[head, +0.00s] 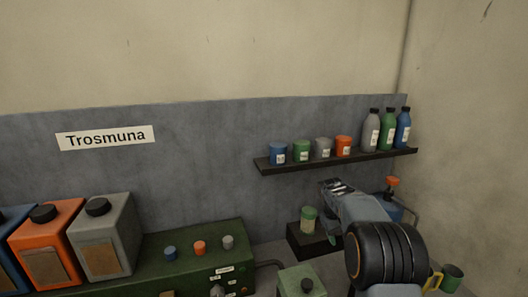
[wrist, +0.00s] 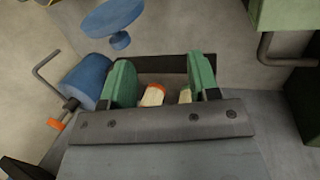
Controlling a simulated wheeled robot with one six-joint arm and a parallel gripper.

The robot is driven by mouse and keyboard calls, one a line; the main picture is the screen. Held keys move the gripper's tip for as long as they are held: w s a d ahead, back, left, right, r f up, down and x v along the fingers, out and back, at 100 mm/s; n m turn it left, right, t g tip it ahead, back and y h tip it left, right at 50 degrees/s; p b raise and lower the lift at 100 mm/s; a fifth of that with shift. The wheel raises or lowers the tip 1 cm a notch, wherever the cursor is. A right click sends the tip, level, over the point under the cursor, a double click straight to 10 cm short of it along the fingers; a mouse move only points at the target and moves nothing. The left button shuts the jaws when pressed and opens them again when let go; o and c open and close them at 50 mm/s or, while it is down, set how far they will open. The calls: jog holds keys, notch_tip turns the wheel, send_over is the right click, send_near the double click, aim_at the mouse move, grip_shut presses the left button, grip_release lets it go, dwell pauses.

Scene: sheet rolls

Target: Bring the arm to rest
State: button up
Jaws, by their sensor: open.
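In the wrist view my gripper (wrist: 162,78) is open, with its two green fingers apart. A small cream-topped orange-brown item (wrist: 153,95) and part of a pale green one (wrist: 185,95) show in the gap between the fingers, beyond the grey palm plate. I cannot tell how far off they are, and neither looks gripped. In the head view my arm reaches up at the right of centre, in front of the bench and below the shelf. The fingers are mostly hidden there by my own arm.
A dark shelf (head: 335,162) with several cups and bottles hangs close above my arm. A green jar (head: 309,219) stands on a black block to its left. Large canisters (head: 105,238) stand at far left.

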jog(key=s+a+r+t+y, duration=0.1)
jog(key=s+a+r, duration=0.1)
jog(key=s, duration=0.7)
jog(key=s+a+r+m+t+y, duration=0.1)
jog(key=s+a+r+t, duration=0.1)
jog(key=s+a, duration=0.3)
jog(key=s+a+r+m+t+y, duration=0.1)
jog(key=s+a+r+t, duration=0.1)
jog(key=s, duration=1.2)
jog(key=shift+a+r, duration=0.85)
jog(key=shift+r, duration=0.05)
